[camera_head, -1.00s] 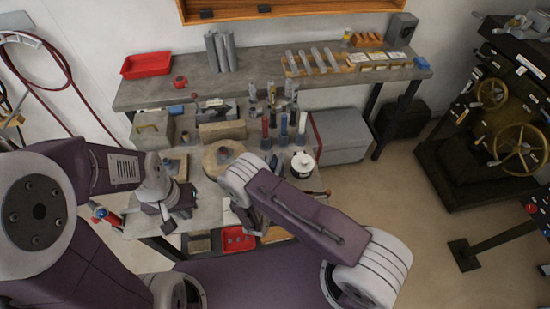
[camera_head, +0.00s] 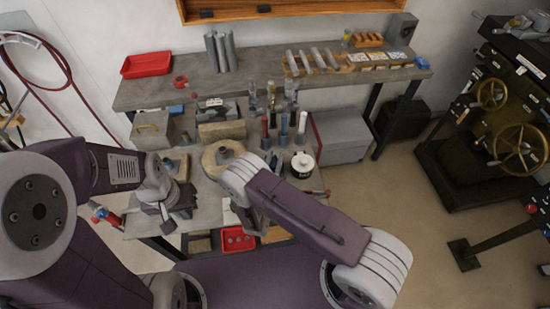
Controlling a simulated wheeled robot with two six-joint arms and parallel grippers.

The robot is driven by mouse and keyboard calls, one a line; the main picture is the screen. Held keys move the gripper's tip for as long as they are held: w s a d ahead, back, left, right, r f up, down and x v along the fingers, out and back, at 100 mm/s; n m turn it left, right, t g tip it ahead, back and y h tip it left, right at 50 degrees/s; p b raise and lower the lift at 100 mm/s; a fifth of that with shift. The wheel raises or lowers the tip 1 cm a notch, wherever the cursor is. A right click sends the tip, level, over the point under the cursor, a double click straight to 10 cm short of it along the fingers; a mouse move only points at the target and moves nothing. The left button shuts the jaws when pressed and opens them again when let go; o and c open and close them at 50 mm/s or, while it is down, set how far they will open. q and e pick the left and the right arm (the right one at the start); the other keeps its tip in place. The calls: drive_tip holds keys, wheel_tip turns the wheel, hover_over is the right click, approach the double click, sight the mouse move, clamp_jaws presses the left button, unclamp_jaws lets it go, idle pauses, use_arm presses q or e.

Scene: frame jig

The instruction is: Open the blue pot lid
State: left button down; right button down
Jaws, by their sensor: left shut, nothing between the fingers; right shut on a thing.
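I cannot make out a clearly blue pot with a lid. A dark pot with a white top (camera_head: 302,165) stands at the right of the lower bench. A small blue item (camera_head: 177,110) lies at the back left of that bench. My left gripper (camera_head: 167,222) is shut and empty, pointing down over the bench's front left. My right gripper (camera_head: 247,215) is mostly hidden behind its own arm, low over the front middle of the bench. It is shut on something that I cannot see.
A round wooden piece (camera_head: 215,166), a grey box with a handle (camera_head: 152,130) and several upright tools crowd the lower bench (camera_head: 204,198). A red tray (camera_head: 238,240) sits below. The upper bench (camera_head: 262,80) holds a red bin (camera_head: 146,64) and grey cylinders (camera_head: 220,51).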

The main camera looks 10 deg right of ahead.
drive_tip(key=shift+r, duration=0.1)
drive_tip(key=shift+w+r+g+p, duration=0.15)
drive_tip(key=shift+r+g+p, duration=0.2)
drive_tip(key=shift+p, duration=0.35)
drive_tip(key=shift+w+r+n+g+y+p, duration=0.25)
drive_tip(key=shift+w+n+g+y+p, duration=0.15)
drive_tip(key=shift+g+p, duration=0.65)
drive_tip(key=shift+w+n+g+y+p, duration=0.3)
drive_tip(key=shift+g+p, duration=0.5)
drive_tip(key=shift+p, duration=0.1)
drive_tip(key=shift+w+n+g+p, duration=0.3)
drive_tip(key=shift+g+p, duration=0.15)
drive_tip(key=shift+g, duration=0.35)
